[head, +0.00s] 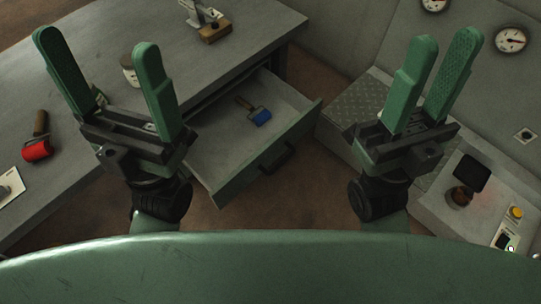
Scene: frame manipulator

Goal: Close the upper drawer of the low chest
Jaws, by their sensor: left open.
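An open drawer (293,107) with a green front and a dark handle (277,158) juts out from under the grey top of the low chest (75,70). A blue-headed roller or brush (256,113) lies inside the drawer. My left gripper (103,77) is open and empty, left of the drawer, in front of the chest top in the picture. My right gripper (433,80) has its fingers apart with nothing between them, to the right of the drawer. Neither gripper touches the handle. Whether another drawer lies below is hidden.
A red roller (37,147), a white jar (130,72) and a stamp-like tool on a wooden block (213,32) stand on the chest top. A grey console (470,195) with gauges and buttons is at the right. Brown floor (262,205) shows in front of the drawer.

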